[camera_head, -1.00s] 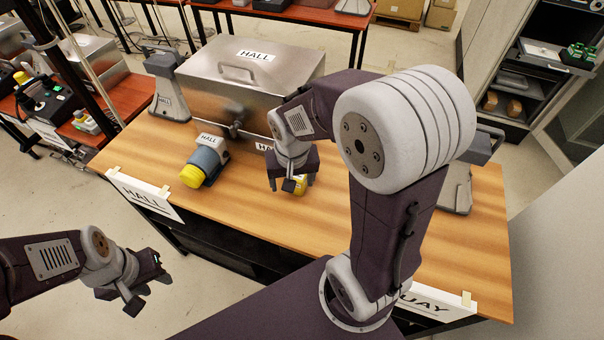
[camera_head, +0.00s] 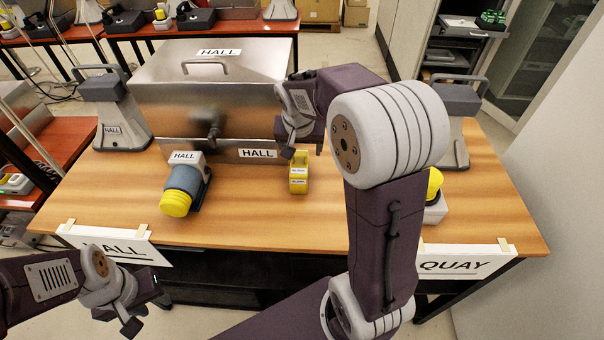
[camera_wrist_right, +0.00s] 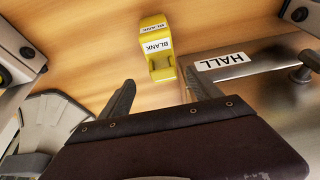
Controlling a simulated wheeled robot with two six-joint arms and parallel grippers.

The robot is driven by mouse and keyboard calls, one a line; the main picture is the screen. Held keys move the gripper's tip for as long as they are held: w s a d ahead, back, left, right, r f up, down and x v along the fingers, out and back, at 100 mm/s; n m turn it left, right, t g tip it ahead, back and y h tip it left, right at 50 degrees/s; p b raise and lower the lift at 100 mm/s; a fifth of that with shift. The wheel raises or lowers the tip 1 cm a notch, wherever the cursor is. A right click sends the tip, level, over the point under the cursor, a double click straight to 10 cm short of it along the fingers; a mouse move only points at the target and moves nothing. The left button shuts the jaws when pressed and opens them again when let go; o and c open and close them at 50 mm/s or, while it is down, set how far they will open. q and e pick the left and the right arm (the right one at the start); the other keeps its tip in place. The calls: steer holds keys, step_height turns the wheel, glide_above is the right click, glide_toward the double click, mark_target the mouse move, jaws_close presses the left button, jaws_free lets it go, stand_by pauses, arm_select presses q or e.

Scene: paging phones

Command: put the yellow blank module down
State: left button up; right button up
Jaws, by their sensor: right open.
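The yellow blank module (camera_head: 299,172) stands on the wooden table, just right of the HALL label on the front of the metal box. In the right wrist view the yellow module (camera_wrist_right: 156,50) shows its BLANK label, with nothing around it. My right gripper (camera_head: 297,147) is above and behind the module, near the box's right front corner. In the wrist view its fingers (camera_wrist_right: 160,95) are spread and empty, apart from the module. My left gripper (camera_head: 140,310) hangs low in front of the table's left front edge, away from the module; its jaws are unclear.
The metal HALL box (camera_head: 205,90) stands behind. A grey-blue device with a yellow cap (camera_head: 183,190) lies left of the module. Grey stands are at left (camera_head: 120,110) and right (camera_head: 458,120). HALL (camera_head: 115,245) and QUAY (camera_head: 455,263) signs hang at the front edge. The table's front middle is clear.

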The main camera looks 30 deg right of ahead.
mark_target(299, 159)
steer(key=f, duration=0.1)
steer(key=w+f, duration=0.1)
steer(key=f, duration=0.1)
steer(key=shift+w+a+f, duration=0.1)
steer(key=shift+w+a, duration=0.1)
steer(key=shift+w, duration=0.1)
steer(key=shift+d+f, duration=0.1)
steer(key=shift+d, duration=0.05)
steer(key=x, duration=0.4)
steer(key=shift+s+d+f+p, duration=0.15)
steer(key=shift+d+f+p, duration=0.05)
steer(key=shift+f+p, duration=0.2)
steer(key=shift+w+f, duration=0.15)
steer(key=shift+w, duration=0.05)
steer(key=shift+s, duration=0.15)
steer(key=c, duration=0.6)
jaws_close()
